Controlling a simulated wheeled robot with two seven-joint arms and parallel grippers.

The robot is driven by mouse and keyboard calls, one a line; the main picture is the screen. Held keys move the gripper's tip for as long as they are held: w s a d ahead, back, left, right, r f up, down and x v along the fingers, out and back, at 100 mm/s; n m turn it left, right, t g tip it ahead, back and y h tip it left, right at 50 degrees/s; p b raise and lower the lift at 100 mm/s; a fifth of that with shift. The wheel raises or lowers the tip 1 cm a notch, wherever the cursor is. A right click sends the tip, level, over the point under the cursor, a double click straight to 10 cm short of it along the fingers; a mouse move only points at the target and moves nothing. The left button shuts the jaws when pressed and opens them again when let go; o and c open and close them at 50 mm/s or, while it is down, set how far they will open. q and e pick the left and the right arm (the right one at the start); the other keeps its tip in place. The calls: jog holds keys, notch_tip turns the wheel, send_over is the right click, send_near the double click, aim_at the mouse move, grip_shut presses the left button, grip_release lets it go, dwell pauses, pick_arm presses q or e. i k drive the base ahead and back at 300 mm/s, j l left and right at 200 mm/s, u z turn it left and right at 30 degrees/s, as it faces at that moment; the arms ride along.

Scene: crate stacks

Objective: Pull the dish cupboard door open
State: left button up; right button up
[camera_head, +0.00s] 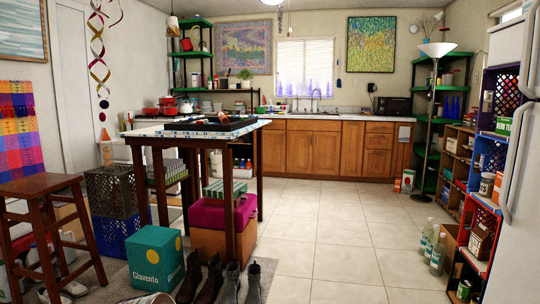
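A row of brown wooden cupboards (326,152) stands along the back wall under a pale counter. All of its doors that show are closed. I cannot tell which one is the dish cupboard. A light towel (404,133) hangs near the right end. The left end of the row is partly hidden behind the high table. Neither of my grippers is in view, and the cupboards are far off across the room.
The tiled floor (325,230) is clear in the middle up to the cupboards. A high table (160,140), a stool (45,185), a teal box (155,258) and boots (210,275) crowd the left. Crate shelves (484,212), green bottles (438,254) and a white fridge (520,220) line the right.

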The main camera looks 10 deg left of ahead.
aim_at(273, 141)
jog(key=i+u, duration=0.1)
jog(key=i, duration=8.6)
jog(key=l, duration=0.15)
